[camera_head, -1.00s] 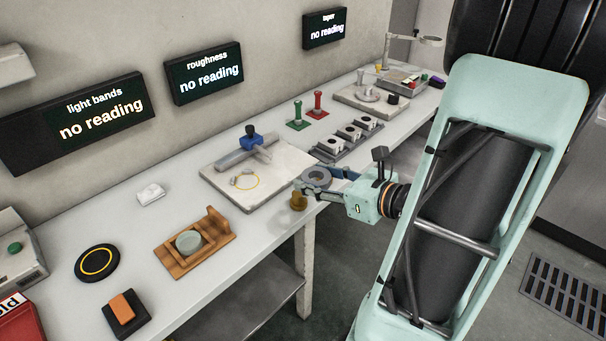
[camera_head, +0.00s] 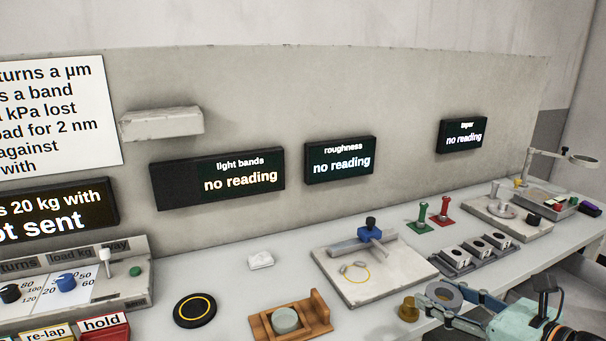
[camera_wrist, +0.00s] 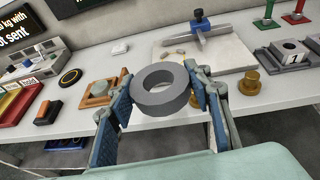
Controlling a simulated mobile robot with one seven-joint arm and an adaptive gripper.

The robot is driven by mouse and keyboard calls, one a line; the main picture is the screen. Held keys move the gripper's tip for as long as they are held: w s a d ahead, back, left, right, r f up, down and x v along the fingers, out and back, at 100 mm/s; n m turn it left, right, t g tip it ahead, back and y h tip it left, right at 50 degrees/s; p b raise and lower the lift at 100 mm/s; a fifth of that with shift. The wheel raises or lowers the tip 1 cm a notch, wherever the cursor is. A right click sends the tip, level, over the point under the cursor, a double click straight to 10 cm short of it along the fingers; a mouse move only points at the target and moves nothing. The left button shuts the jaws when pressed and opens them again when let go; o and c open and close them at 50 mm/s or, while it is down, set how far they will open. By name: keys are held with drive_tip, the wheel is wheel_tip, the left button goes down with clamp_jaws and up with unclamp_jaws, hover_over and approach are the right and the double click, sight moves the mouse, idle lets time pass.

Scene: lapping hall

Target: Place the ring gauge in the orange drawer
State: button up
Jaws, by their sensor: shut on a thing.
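My gripper (camera_head: 452,306) is shut on the ring gauge, a thick grey ring (camera_head: 443,293), and holds it near the bench's front edge. In the wrist view the ring gauge (camera_wrist: 161,90) sits between the two blue-padded fingers of my gripper (camera_wrist: 160,84), with its hole facing the camera. It appears held above the bench. I cannot make out an orange drawer in either current view.
The bench holds a wooden fixture with a pale disc (camera_head: 290,318), a black disc (camera_head: 195,309), a pale plate (camera_head: 372,272) and a brass piece (camera_head: 409,309). A red "hold" bin (camera_head: 103,327) is at lower left. Several numbered blocks (camera_head: 480,250) stand right of the plate.

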drive_tip(key=w+a+f+n+g+y, duration=0.1)
drive_tip(key=w+a+f+n+y, duration=0.1)
drive_tip(key=w+a, duration=0.1)
drive_tip(key=w+a+f+n+g+y, duration=0.2)
drive_tip(key=w+a+f, duration=0.1)
drive_tip(key=a, duration=0.3)
drive_tip(key=w+a+f+n+g+y+p, duration=0.1)
drive_tip(key=w+a+f+n, duration=0.1)
drive_tip(key=w+a, duration=0.3)
drive_tip(key=shift+w+f+g+y, duration=0.2)
drive_tip(key=shift+f+g+y, duration=0.2)
drive_tip(key=shift+f, duration=0.15)
wheel_tip(320, 180, up, 13)
drive_tip(key=p, duration=2)
drive_tip(key=shift+r, duration=0.15)
drive_tip(key=shift+s+d, duration=0.1)
drive_tip(key=shift+d, duration=0.05)
